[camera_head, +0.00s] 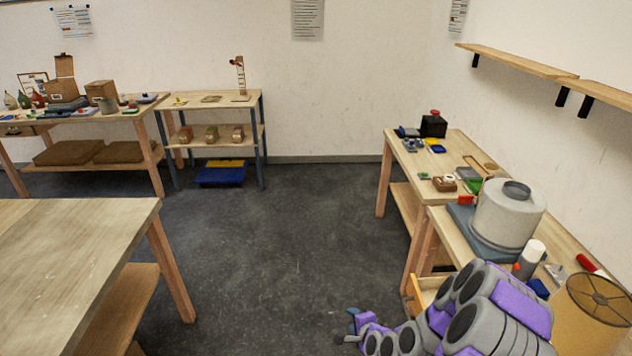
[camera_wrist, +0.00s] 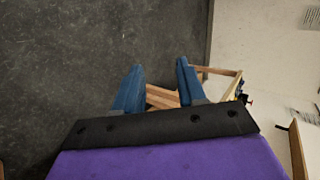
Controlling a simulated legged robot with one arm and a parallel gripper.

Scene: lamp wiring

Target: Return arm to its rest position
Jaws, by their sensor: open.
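My gripper (camera_wrist: 159,82) is open, with its two blue fingers apart and nothing between them in the wrist view. Behind the fingers the wrist view shows dark floor and the wooden legs of a table. In the head view my gripper (camera_head: 350,327) shows low in the picture, over the floor left of the right-hand workbench. My purple and grey arm reaches in from the lower right.
The right-hand workbench (camera_head: 558,240) holds a large grey canister (camera_head: 508,218), a white bottle (camera_head: 529,258) and a lampshade (camera_head: 592,312). An open drawer (camera_head: 428,290) juts out beside my arm. A bare table (camera_head: 75,255) stands left. The floor (camera_head: 270,230) between is clear.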

